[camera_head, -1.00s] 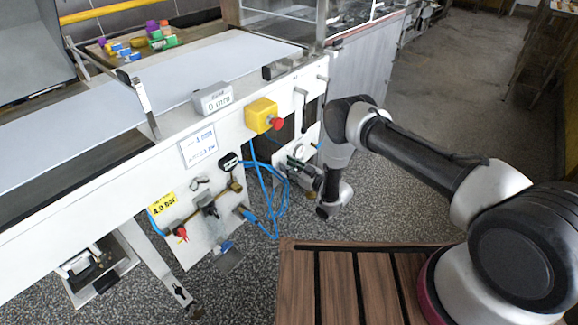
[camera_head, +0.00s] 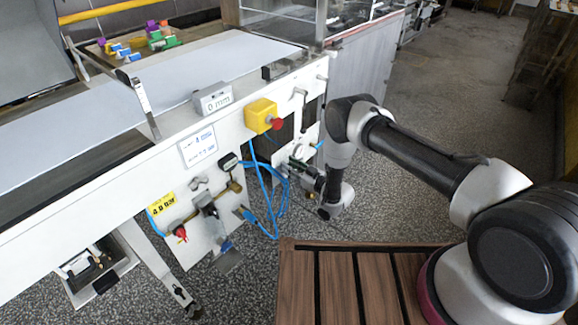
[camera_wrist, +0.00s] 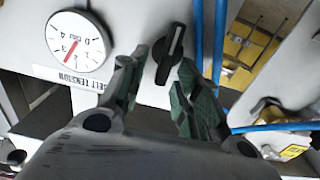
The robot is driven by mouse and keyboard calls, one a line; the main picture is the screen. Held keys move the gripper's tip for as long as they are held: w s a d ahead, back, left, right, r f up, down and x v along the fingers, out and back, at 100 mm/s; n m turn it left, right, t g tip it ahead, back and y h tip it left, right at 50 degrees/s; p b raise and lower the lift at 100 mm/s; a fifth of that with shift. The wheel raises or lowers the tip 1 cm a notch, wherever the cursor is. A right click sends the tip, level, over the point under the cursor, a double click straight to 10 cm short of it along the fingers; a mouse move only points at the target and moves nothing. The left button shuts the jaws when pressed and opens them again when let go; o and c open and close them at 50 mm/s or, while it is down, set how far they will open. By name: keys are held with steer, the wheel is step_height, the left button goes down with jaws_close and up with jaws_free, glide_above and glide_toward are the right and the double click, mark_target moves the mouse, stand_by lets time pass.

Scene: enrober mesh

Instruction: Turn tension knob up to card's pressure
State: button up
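In the wrist view a black knob (camera_wrist: 170,50) with a pale pointer line sits on the white panel. Beside it is a round gauge (camera_wrist: 77,41) marked in bar, upside down here, with a red needle; its exact reading is hard to tell. A "BELT TENSION" label (camera_wrist: 85,85) is by the gauge. My gripper (camera_wrist: 157,73) is open, its green-padded fingers apart with the knob between and just beyond the tips; contact cannot be told. In the head view my gripper (camera_head: 297,168) is at the panel, hiding the knob. A yellow card (camera_head: 163,205) seems to read 4.0 bar.
Blue hoses (camera_head: 264,200) hang left of my gripper; blue tubes (camera_wrist: 219,45) also run close to the right finger. A yellow box with a red button (camera_head: 263,117) is above left. Left are valves and a display (camera_head: 213,99). Open floor lies right.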

steer(key=v, duration=1.1)
steer(key=shift+s+f, duration=0.1)
